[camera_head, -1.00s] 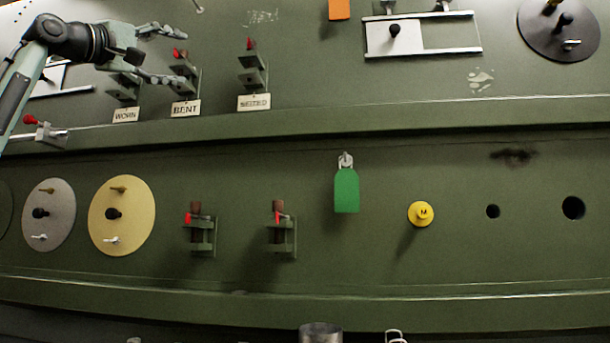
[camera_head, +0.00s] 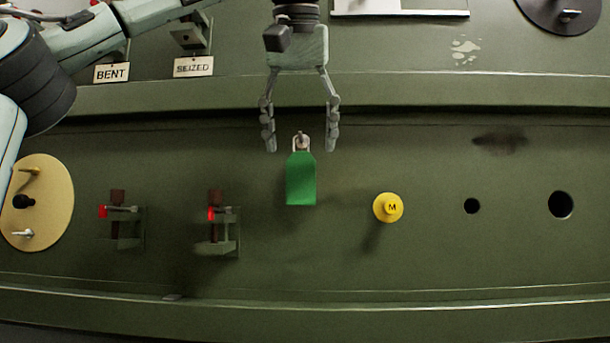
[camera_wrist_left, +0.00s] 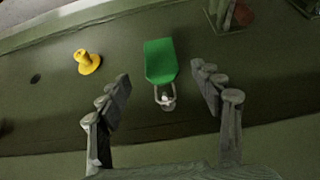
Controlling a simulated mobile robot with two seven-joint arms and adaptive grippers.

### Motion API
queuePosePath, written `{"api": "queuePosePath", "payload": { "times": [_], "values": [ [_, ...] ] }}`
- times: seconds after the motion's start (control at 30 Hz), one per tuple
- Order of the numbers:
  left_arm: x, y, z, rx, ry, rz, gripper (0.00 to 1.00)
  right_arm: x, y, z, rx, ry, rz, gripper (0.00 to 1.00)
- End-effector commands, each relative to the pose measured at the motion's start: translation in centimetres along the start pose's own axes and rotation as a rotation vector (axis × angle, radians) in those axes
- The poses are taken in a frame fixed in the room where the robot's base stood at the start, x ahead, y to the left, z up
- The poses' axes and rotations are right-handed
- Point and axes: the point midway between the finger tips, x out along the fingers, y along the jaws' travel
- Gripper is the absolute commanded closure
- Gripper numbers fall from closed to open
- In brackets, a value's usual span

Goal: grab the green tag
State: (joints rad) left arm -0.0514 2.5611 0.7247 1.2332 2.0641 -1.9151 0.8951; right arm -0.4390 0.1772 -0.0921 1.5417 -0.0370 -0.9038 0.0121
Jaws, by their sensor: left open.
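The green tag (camera_head: 301,180) hangs from a metal clip or hook on the dark green panel, in the middle of the head view. My left gripper (camera_head: 300,147) comes down from above with its fingers pointing down. Its fingers are open and stand to either side of the hook, just above the tag's body. In the left wrist view the tag (camera_wrist_left: 160,61) lies between and beyond the two open fingers (camera_wrist_left: 165,95), with its metal loop toward the palm. No contact with the tag shows. My right gripper is not in view.
A yellow knob marked M (camera_head: 388,207) sticks out right of the tag, with two holes beyond it. A latch with a red tip (camera_head: 222,222) stands to the left, with another farther left. A ledge (camera_head: 420,92) runs above the tag.

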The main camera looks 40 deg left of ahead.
Motion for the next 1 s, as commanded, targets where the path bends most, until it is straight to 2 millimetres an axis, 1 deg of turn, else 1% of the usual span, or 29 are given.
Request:
{"api": "queuePosePath", "payload": {
  "times": [0.13, 0.3, 0.4, 0.67, 0.9, 1.0],
  "values": [
    [1.5, -0.2, 0.1, -0.001, 0.001, 0.0, 0.34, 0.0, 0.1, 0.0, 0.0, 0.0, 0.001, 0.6],
    [4.1, -0.3, 0.2, -0.001, 0.001, 0.0, 0.34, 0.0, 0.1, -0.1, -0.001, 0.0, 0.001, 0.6],
    [5.0, -0.2, 0.2, -0.001, 0.002, 0.001, 0.34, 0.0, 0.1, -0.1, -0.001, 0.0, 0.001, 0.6],
    [5.2, -0.2, 0.1, -0.002, 0.002, 0.003, 0.34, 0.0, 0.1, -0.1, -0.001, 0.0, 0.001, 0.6],
    [5.2, -0.2, 0.1, -0.002, 0.002, 0.003, 0.64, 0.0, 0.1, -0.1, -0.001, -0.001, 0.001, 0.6],
    [5.2, -0.2, 0.1, -0.002, 0.002, 0.003, 0.74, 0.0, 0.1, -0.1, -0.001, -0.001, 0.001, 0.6]
  ]
}}
